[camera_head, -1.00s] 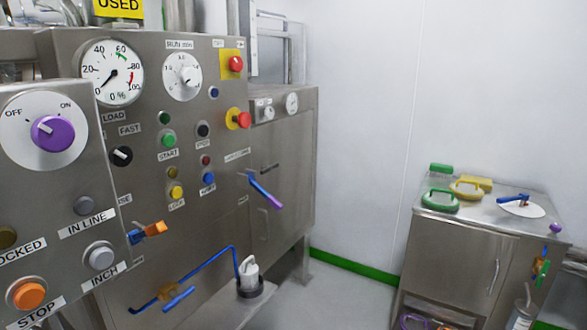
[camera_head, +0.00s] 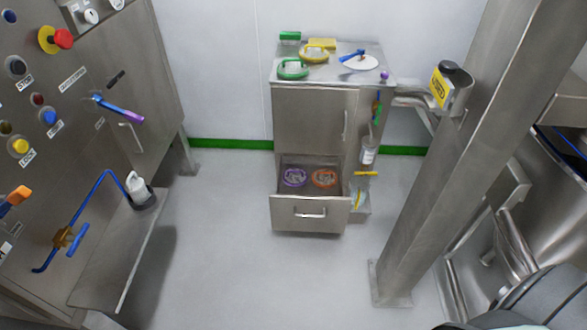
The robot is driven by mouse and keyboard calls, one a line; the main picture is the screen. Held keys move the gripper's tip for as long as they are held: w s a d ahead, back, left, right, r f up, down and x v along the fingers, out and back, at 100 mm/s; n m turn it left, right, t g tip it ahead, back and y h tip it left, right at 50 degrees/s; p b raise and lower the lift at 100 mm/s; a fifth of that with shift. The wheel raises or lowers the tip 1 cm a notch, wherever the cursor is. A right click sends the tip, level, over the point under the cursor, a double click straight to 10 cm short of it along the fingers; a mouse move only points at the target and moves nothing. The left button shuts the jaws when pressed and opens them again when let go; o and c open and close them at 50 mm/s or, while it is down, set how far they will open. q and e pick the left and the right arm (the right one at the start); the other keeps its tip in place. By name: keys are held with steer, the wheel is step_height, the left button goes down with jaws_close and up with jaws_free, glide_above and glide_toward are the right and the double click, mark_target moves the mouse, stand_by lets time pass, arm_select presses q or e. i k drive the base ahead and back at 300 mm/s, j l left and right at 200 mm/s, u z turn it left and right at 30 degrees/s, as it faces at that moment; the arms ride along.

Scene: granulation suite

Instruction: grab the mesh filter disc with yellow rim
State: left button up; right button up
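The mesh filter disc with yellow rim (camera_head: 315,52) lies on the steel cabinet top (camera_head: 342,68), towards the back. A disc with a green rim (camera_head: 293,68) lies in front of it, to the left. Discs with a purple rim (camera_head: 295,177) and an orange rim (camera_head: 324,178) lie in the open lower drawer (camera_head: 311,213). Neither of my grippers shows in the head view.
A blue-handled tool on a white round piece (camera_head: 361,62) and green and yellow blocks share the cabinet top. A steel post (camera_head: 437,160) stands to the right of the cabinet. The control panel machine (camera_head: 70,130) is on the left. Floor (camera_head: 225,230) between is clear.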

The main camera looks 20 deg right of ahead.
mark_target(312, 53)
steer(key=k+j+z, duration=0.1)
steer(key=z, duration=0.35)
steer(key=k+z, duration=0.15)
steer(key=z, duration=0.3)
